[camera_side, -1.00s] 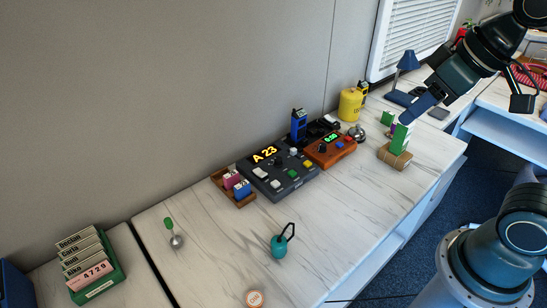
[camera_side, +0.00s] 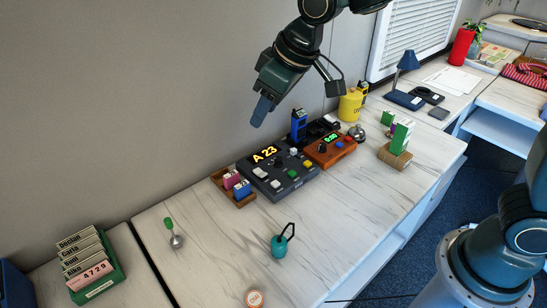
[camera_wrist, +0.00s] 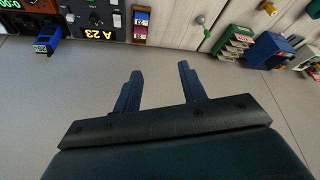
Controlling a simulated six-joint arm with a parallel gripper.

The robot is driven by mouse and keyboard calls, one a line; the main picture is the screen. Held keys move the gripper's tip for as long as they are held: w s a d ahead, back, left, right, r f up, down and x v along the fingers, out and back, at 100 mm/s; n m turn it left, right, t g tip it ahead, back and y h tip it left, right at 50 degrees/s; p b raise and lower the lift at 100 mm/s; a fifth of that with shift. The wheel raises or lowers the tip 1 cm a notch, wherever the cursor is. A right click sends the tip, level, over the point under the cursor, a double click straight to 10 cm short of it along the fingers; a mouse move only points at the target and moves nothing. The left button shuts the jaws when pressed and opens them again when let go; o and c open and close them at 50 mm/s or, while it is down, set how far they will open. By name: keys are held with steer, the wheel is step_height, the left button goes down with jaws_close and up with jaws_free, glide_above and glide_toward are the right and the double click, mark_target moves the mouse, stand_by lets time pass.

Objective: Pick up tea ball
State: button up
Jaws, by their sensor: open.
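The tea ball appears to be the small silver ball with a green handle (camera_side: 177,241), lying on the marble-patterned worktop at the left in the side view. It also shows near the top of the wrist view (camera_wrist: 200,20). My gripper (camera_side: 261,113) is high above the worktop, to the right of the tea ball and well apart from it. In the wrist view my gripper (camera_wrist: 157,72) has its two blue fingers spread, with nothing between them.
A dark control box (camera_side: 278,175) and a wooden tray with coloured pieces (camera_side: 234,188) stand near the wall. A teal object with a black loop (camera_side: 279,246) is towards the front. A green card rack (camera_side: 99,276) is at far left. Worktop around the tea ball is clear.

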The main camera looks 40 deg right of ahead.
steer(key=w+a+f+n, duration=0.2)
steer(key=w+a+f, duration=0.3)
steer(key=a+f, duration=0.4)
steer(key=n+g+y, duration=0.1)
glide_toward(168, 226)
steer(key=shift+w+d+x, duration=0.1)
steer(key=shift+x, duration=1)
steer(key=shift+w+d+x, duration=0.1)
steer(key=shift+w+x, duration=0.05)
steer(key=shift+x, duration=1)
steer(key=shift+w+d+x, duration=0.1)
steer(key=shift+x, duration=1)
steer(key=shift+x, duration=2.5)
jaws_close()
